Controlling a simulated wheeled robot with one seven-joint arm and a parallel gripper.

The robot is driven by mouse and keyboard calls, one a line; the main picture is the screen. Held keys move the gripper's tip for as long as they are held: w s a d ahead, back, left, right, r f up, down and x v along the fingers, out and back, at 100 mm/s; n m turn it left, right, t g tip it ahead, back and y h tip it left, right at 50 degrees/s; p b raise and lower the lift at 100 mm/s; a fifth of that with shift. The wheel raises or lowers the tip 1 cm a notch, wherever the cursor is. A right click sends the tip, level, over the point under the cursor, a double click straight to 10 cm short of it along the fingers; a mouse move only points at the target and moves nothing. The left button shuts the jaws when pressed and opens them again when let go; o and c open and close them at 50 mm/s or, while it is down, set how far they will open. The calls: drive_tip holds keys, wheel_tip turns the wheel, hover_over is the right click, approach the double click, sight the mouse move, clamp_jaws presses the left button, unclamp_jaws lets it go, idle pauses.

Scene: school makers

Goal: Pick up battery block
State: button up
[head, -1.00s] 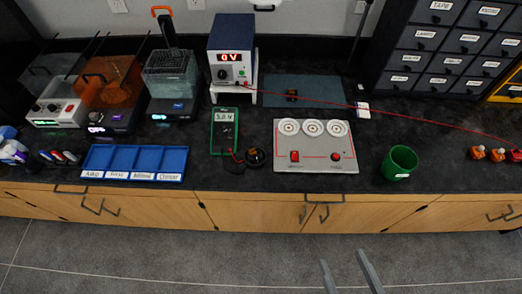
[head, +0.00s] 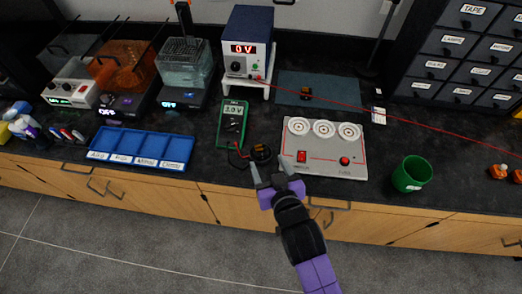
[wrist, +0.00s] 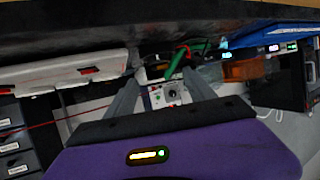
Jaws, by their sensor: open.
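A small dark block with an orange-brown top (head: 261,152), which may be the battery block, lies on the black counter near its front edge, right of the green multimeter (head: 232,122). A similar small dark and orange piece (head: 305,93) lies on the blue-grey mat at the back; I cannot tell for sure which one is the battery block. My purple gripper (head: 268,166) is open and empty. Its fingertips are just in front of the nearer block, pointing towards it. The wrist view shows both fingers (wrist: 160,82) apart, with the multimeter leads beyond.
A grey panel with three white dials (head: 325,148) lies close right of my gripper. A blue labelled tray (head: 140,148) is at left, a green cup (head: 411,174) at right. The power supply (head: 247,42) stands behind, and its red wire crosses the counter to the right.

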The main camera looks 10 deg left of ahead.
sight(261, 149)
drive_tip(key=shift+p+x, duration=0.45)
drive_tip(key=shift+x, duration=2.95)
drive_tip(key=shift+r, duration=0.1)
drive_tip(key=shift+c, duration=0.4)
clamp_jaws()
